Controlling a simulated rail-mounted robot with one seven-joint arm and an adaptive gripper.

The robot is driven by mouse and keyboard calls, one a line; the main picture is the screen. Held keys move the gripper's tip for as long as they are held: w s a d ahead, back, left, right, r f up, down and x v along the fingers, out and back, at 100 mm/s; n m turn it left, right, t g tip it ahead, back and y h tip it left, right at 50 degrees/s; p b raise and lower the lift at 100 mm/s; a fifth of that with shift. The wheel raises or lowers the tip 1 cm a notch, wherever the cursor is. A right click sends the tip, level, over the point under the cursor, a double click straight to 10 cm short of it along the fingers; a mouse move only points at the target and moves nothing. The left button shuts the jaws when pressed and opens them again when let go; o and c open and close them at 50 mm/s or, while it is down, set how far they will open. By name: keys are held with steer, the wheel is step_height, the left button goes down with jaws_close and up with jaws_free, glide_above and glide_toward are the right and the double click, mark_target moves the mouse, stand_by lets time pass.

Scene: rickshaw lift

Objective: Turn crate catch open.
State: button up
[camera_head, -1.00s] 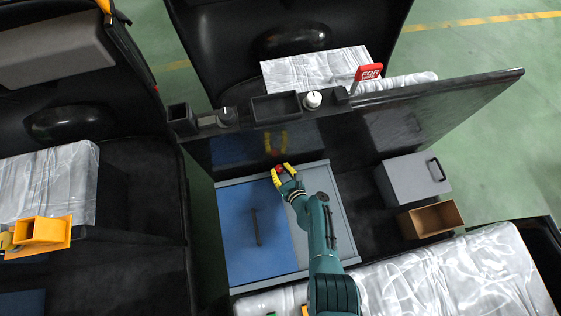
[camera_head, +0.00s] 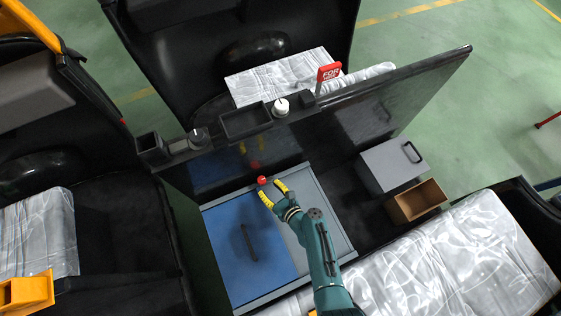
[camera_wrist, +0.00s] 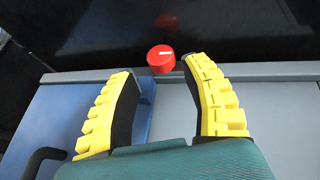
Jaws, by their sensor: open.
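The crate (camera_head: 246,290) has a blue panel (camera_head: 228,236) with a dark handle and a grey panel beside it. A round red knob with a white mark, the catch (camera_head: 262,180), sits at the crate's far edge, by the foot of the black partition. In the wrist view the catch (camera_wrist: 161,58) lies just beyond my fingertips, between their lines. My gripper (camera_head: 272,192) has yellow ridged fingers spread open with nothing between them. The fingers do not visibly touch the catch.
The black partition (camera_head: 360,118) stands close behind the catch. A grey box (camera_head: 392,166) and an open brown box (camera_head: 417,201) stand to the right. Silvery seats lie around.

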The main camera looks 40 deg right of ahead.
steer(key=v, duration=0.7)
steer(key=shift+f, duration=0.1)
stand_by(0.4)
